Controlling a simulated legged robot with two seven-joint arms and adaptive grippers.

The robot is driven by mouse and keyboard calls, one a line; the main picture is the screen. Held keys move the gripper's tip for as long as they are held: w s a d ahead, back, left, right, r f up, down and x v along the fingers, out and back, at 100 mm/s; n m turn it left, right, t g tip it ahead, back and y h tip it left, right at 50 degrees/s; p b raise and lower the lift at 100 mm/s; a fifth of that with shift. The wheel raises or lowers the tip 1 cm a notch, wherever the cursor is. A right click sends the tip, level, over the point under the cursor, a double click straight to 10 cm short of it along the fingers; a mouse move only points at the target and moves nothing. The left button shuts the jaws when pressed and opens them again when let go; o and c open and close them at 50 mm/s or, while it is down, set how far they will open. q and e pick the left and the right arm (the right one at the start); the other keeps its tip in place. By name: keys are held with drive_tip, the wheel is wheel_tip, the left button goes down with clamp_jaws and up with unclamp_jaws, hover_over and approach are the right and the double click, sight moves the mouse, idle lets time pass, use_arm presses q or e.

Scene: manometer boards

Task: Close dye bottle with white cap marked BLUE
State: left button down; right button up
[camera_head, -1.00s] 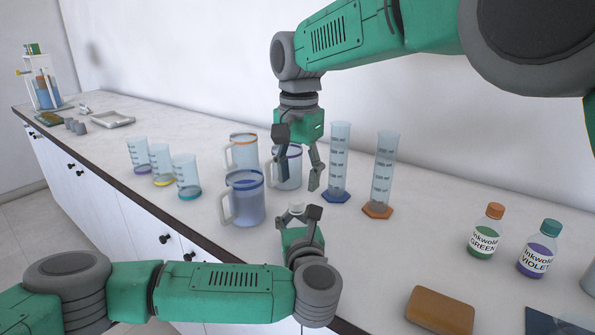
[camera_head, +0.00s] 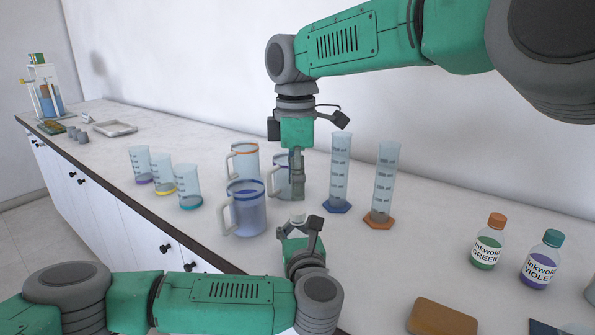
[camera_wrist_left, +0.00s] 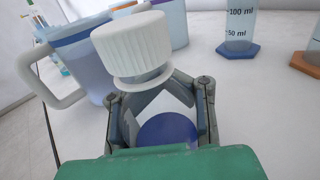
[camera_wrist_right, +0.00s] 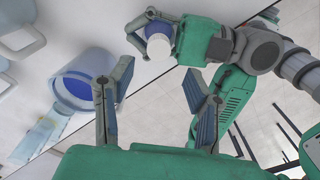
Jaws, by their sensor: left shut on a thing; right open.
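The dye bottle (camera_wrist_left: 160,105) stands roughly upright in my left gripper (camera_wrist_left: 160,92), which is shut on its body. Its white ribbed cap (camera_wrist_left: 133,45) sits on top at the neck, above a pale collar; I cannot tell how tight it is. The label shows a dark blue patch, but no word is readable. In the head view the white cap (camera_head: 298,217) shows small above my left gripper (camera_head: 302,230). My right gripper (camera_head: 297,192) hangs just above the cap, pointing down. In the right wrist view its fingers (camera_wrist_right: 160,76) are spread and empty, with the cap (camera_wrist_right: 159,46) beyond them.
Blue-rimmed (camera_head: 246,208) and orange-rimmed (camera_head: 243,160) jugs stand close left of the grippers. Graduated cylinders (camera_head: 340,170) (camera_head: 382,185) stand to the right. Green (camera_head: 487,245) and violet (camera_head: 540,262) dye bottles and a brown block (camera_head: 441,317) are farther right. Small beakers (camera_head: 162,172) stand left.

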sight(297, 210)
drive_tip(key=n, duration=0.4)
drive_tip(key=shift+r+n, duration=0.25)
drive_tip(key=shift+n, duration=0.15)
drive_tip(key=n, duration=0.4)
drive_tip(key=shift+r+n, duration=0.25)
drive_tip(key=shift+n, duration=0.05)
drive_tip(key=n, duration=0.4)
drive_tip(key=shift+w+r, duration=0.1)
drive_tip(key=shift+r, duration=0.1)
drive_tip(key=n, duration=0.5)
drive_tip(key=shift+d+r+n, duration=0.1)
drive_tip(key=shift+r+n, duration=0.2)
drive_tip(key=shift+f, duration=4.05)
